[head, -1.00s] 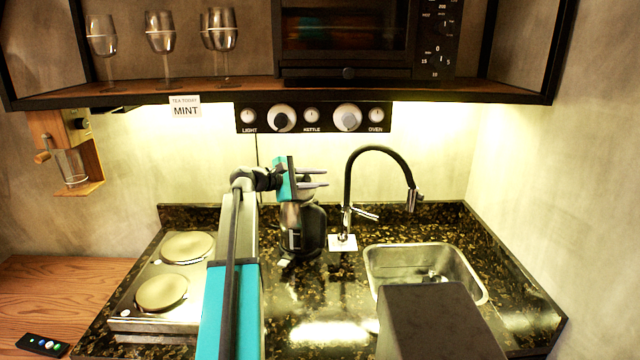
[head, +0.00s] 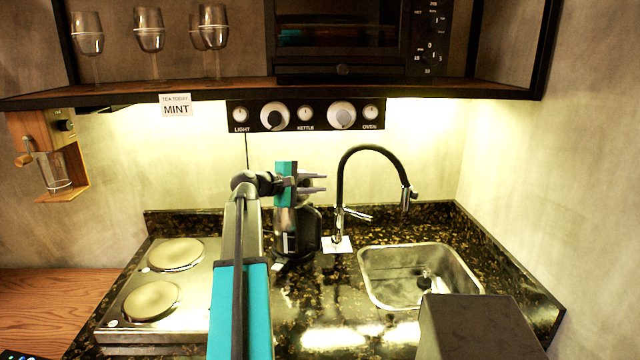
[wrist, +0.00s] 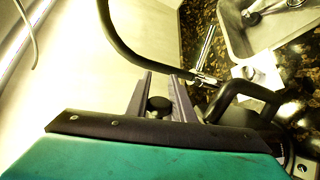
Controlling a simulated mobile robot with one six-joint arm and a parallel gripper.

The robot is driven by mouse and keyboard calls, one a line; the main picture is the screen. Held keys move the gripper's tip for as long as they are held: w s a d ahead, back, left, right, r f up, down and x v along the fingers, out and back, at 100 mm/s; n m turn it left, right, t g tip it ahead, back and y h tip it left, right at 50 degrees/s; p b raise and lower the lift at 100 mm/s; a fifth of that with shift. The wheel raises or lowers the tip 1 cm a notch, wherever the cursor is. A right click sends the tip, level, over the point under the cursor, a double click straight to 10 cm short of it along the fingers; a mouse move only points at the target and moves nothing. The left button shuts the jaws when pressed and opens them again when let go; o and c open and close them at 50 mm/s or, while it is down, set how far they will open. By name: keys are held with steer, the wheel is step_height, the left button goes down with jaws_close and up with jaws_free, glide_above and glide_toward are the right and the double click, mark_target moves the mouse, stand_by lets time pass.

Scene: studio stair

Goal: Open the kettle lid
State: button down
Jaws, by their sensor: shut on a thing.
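The dark kettle (head: 295,238) stands on the counter, left of the tap. In the head view my gripper (head: 318,183) is level above the kettle top, its fingers pointing right. In the wrist view my gripper (wrist: 160,75) has a round black knob (wrist: 158,104) between its fingers, and it is shut on this knob. The black kettle handle (wrist: 245,92) shows to the right of the fingers. The lid itself is mostly hidden behind the gripper, and I cannot tell how far it is raised.
The black tap (head: 340,195) arches close right of the kettle, with the sink (head: 375,290) beyond. A two-plate hob (head: 205,290) lies left. The shelf (head: 200,92) with glasses and the control panel (head: 305,115) are above. A dark block (head: 480,325) stands at front right.

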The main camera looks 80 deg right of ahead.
steer(key=shift+w, duration=0.1)
steer(key=c, duration=1.5)
jaws_free()
steer(key=shift+w+a, duration=0.15)
steer(key=b+v, duration=0.2)
steer(key=v, duration=1.1)
steer(key=shift+w+a, duration=0.2)
